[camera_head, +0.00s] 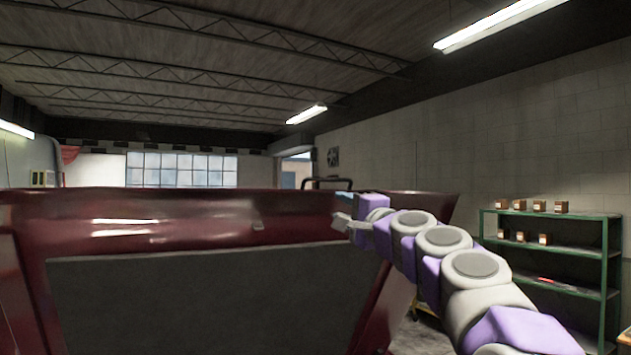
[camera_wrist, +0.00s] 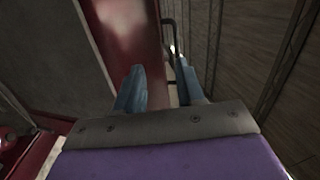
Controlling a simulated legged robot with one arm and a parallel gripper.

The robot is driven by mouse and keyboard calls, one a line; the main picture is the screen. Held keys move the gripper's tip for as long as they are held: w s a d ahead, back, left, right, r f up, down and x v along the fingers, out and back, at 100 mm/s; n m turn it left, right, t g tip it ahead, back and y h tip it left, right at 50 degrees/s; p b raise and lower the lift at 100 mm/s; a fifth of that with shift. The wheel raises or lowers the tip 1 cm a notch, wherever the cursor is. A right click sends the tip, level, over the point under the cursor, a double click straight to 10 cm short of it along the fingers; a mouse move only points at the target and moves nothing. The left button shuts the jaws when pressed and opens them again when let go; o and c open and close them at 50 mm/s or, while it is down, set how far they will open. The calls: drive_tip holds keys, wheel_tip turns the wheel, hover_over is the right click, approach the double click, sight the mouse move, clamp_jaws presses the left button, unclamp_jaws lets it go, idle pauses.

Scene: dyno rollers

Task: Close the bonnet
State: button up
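The raised bonnet (camera_head: 110,228) fills the left and middle of the head view. It is dark red with a grey inner panel, and its top edge runs across the picture. My gripper (camera_head: 341,222) is at the bonnet's upper right part, with its fingers pointing left. In the wrist view my gripper (camera_wrist: 160,65) has its two fingers spread apart. The red bonnet edge (camera_wrist: 138,30) runs down the picture and shows behind and between the fingers. I cannot tell whether the fingers touch it.
A green shelf (camera_head: 552,250) with several small brown boxes (camera_head: 539,206) stands by the right wall. A dark bar or handle (camera_head: 328,182) shows just beyond the bonnet's top edge. Some floor (camera_head: 425,335) shows between the bonnet and my arm.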

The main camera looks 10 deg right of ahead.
drive_tip(key=w+d+r+m, duration=0.1)
drive_tip(key=w+d+r, duration=0.1)
drive_tip(key=d, duration=0.3)
drive_tip(key=p, duration=0.3)
approach(322, 179)
drive_tip(key=w, duration=0.1)
drive_tip(key=shift+t, duration=0.4)
drive_tip(key=w+p, duration=0.2)
drive_tip(key=w+r+p, duration=0.1)
drive_tip(key=w+p, duration=0.3)
drive_tip(key=w, duration=0.1)
drive_tip(key=shift+d+r, duration=0.3)
drive_tip(key=w+a+p, duration=0.1)
drive_tip(key=a+p, duration=0.1)
drive_tip(key=w+a+r+p, duration=0.1)
drive_tip(key=w+a+p, duration=0.1)
drive_tip(key=shift+w+a, duration=0.1)
drive_tip(key=shift+w, duration=0.1)
drive_tip(key=shift+w+d+r+p, duration=0.1)
drive_tip(key=shift+w+d+p, duration=0.25)
drive_tip(key=shift+d+p, duration=0.15)
drive_tip(key=shift+w+d, duration=0.1)
drive_tip(key=shift+d, duration=0.65)
drive_tip(key=shift+a, duration=1)
drive_tip(key=c, duration=0.3)
drive_tip(key=shift+a, duration=0.15)
drive_tip(key=c, duration=0.3)
drive_tip(key=shift+d, duration=0.35)
clamp_jaws()
